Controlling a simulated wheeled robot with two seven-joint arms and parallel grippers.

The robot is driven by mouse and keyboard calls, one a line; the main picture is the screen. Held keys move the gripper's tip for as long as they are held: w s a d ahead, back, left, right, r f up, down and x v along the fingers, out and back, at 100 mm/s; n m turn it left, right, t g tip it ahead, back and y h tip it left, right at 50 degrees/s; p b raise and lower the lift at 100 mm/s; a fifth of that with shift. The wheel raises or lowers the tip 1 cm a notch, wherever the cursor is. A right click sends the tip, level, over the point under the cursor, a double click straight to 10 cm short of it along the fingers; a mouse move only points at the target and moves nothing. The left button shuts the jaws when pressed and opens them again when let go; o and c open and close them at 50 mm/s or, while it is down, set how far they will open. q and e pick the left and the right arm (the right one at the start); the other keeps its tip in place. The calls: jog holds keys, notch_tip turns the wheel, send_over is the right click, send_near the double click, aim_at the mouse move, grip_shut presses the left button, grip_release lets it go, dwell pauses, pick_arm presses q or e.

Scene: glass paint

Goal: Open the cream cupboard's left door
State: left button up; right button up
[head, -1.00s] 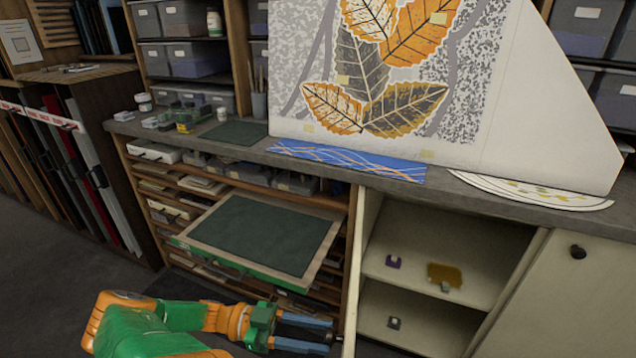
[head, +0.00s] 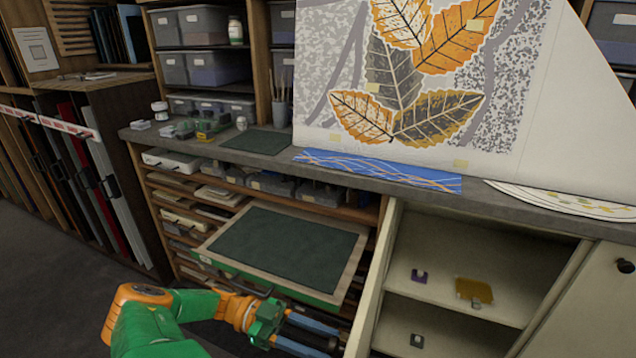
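The cream cupboard (head: 545,345) stands at the lower right with its left half open, showing a shelf inside. Its left door (head: 374,290) stands swung out towards me and shows as a narrow upright panel, its lower part cut off by the picture's edge. My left gripper (head: 336,342) is at the left of this door, low in the view, with its two blue fingers apart and their tips close to the door. Something dark lies between the fingertips; I cannot tell whether they grip it. My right gripper is not in view.
The cupboard's closed right door has a dark knob (head: 626,266). Inside are a purple item (head: 419,275), an amber piece (head: 474,291) and a small grey item (head: 417,340). A green-fronted drawer (head: 262,278) juts out just above my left gripper. A grey worktop (head: 480,203) runs above.

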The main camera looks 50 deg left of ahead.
pick_arm(q)
jog(key=o, duration=0.4)
jog(key=shift+c, duration=0.2)
jog(key=b+v, duration=0.2)
jog(key=v, duration=0.5)
jog(key=shift+b, duration=0.35)
